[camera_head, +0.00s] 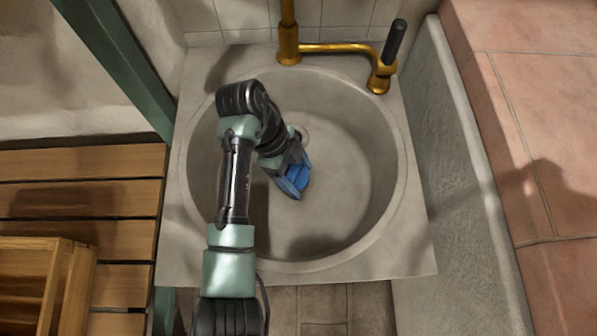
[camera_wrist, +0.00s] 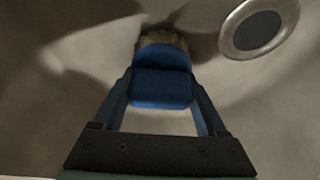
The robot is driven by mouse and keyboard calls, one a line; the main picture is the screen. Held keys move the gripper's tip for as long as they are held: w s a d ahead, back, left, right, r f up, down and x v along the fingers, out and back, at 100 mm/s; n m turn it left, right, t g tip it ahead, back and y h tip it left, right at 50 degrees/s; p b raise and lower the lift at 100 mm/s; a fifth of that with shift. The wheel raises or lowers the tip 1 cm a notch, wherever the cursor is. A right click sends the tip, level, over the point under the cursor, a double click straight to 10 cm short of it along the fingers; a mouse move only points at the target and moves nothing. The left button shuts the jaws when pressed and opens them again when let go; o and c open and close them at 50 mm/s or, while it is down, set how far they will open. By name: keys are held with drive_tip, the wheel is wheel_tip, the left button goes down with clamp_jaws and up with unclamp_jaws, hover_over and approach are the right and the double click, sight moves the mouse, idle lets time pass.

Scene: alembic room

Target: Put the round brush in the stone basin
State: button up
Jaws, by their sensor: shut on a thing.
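The stone basin (camera_head: 345,215) is a round grey bowl set in a square slab, in the middle of the head view. My arm reaches over its left side, and my gripper (camera_head: 293,183) points down inside the bowl. In the wrist view my gripper (camera_wrist: 160,92) has its blue fingers shut on the round brush (camera_wrist: 160,40). Only a rough, tan, rounded end of the brush shows beyond the blue pads. The rest of the brush is hidden by the fingers. I cannot tell whether the brush touches the basin floor.
A metal drain (camera_wrist: 258,27) lies right of the brush. A brass tap (camera_head: 335,47) with a dark handle stands at the basin's back edge. A wooden slatted bench (camera_head: 80,200) is at left, and a pink tiled ledge (camera_head: 540,120) at right. The basin's right side is clear.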

drive_tip(key=shift+f, duration=0.15)
drive_tip(key=o, duration=1.3)
drive_tip(key=shift+o, duration=0.2)
drive_tip(key=shift+a+r+p, duration=0.1)
drive_tip(key=shift+r+p, duration=0.2)
drive_tip(key=shift+r, duration=0.25)
drive_tip(key=p+v, duration=0.6)
drive_tip(key=v, duration=0.5)
drive_tip(key=shift+a, duration=0.2)
drive_tip(key=shift+w+r, duration=0.1)
